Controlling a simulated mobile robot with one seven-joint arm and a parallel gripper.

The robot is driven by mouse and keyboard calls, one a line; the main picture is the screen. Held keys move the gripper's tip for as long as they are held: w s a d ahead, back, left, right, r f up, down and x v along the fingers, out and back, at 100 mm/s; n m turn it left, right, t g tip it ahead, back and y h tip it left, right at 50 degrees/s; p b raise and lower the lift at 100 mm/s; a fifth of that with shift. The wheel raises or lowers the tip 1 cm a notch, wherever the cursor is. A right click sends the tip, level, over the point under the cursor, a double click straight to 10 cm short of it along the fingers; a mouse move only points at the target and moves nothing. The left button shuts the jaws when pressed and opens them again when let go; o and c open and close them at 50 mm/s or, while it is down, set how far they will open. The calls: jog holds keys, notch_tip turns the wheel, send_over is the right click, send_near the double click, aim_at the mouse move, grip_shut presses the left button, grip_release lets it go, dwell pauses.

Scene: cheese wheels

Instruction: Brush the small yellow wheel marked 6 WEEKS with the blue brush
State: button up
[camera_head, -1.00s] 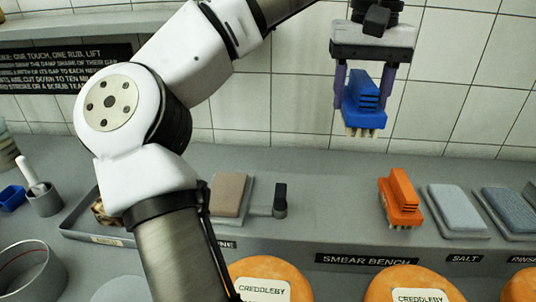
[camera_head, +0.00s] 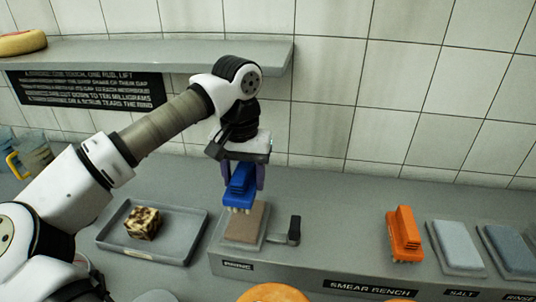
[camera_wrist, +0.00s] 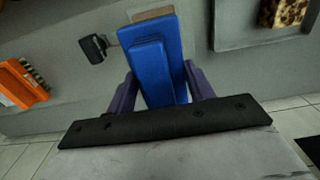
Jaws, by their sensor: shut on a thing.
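The blue brush (camera_head: 239,184) is held in my gripper (camera_head: 243,175), bristles down, just above a brown pad (camera_head: 247,222) on the bench. In the head view the bristles overlap the pad's far edge; I cannot tell whether they touch it. In the wrist view the blue brush (camera_wrist: 152,60) sits between the purple fingers of my gripper (camera_wrist: 160,85), which are shut on it. The small yellow wheel marked 6 WEEKS cannot be made out. Part of an orange wheel (camera_head: 272,293) shows at the bottom edge, its label out of view.
An orange brush (camera_head: 404,234) stands on the bench to the right, near two blue-grey pads, one (camera_head: 457,246) by the SALT label. A small lever (camera_head: 293,230) is right of the brown pad. A grey tray (camera_head: 181,250) with a mottled block (camera_head: 143,223) lies left. A shelf (camera_head: 180,54) hangs above.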

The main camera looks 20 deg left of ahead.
jog(key=shift+f+b, duration=1.85)
jog(key=shift+f, duration=1.15)
jog(key=shift+f+b, duration=0.6)
jog(key=shift+r, duration=0.1)
jog(key=shift+r+p, duration=2.15)
jog(key=shift+r, duration=1.35)
jog(key=shift+s+f, duration=0.1)
jog(key=shift+s, duration=0.05)
